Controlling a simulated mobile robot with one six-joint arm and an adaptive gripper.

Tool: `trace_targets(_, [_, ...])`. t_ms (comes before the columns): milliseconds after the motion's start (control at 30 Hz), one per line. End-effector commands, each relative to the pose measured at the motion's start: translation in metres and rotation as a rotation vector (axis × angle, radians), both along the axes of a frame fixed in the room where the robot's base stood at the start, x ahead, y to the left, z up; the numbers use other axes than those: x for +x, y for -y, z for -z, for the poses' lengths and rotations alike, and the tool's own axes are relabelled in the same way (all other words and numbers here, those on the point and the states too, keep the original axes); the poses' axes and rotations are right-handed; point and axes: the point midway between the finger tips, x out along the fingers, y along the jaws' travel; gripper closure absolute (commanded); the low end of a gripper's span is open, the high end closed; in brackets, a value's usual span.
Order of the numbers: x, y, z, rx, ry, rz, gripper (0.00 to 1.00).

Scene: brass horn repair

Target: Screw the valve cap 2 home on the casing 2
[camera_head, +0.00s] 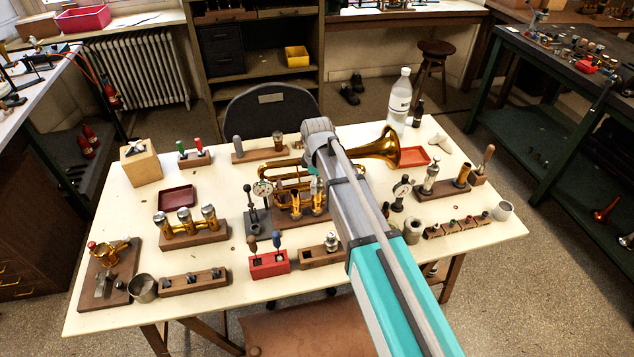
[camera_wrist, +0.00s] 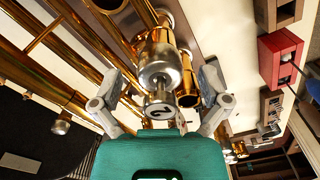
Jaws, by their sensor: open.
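In the wrist view, a silver valve cap (camera_wrist: 160,66) sits at the end of a golden casing (camera_wrist: 158,36), with a silver button marked 2 (camera_wrist: 160,110) on the camera side of it. I cannot tell how far the cap is threaded on. My gripper (camera_wrist: 160,85) is open, one finger on each side of the cap and button, with gaps visible on both sides. In the head view, the brass horn (camera_head: 388,150) lies on a wooden stand in mid-table. My arm reaches over it and hides part of it; the gripper's fingers are not clear there.
Another golden tube (camera_wrist: 187,88) stands close beside the casing. A dial gauge (camera_head: 263,190) is left of the horn's valves. A red block with tools (camera_head: 268,264) and a wooden block (camera_head: 318,256) are in front. A second dial gauge (camera_head: 402,190) is to the right. Bare tabletop shows at front right.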

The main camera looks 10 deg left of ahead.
Motion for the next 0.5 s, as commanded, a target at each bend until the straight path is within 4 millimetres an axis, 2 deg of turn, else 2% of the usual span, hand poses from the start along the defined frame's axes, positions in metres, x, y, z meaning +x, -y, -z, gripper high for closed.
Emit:
trace_targets(333, [0.0, 0.0, 0.0007, 0.0, 0.0, 0.0, 0.05])
trace_targets(500, [0.0, 0.0, 0.0008, 0.0, 0.0, 0.0, 0.36])
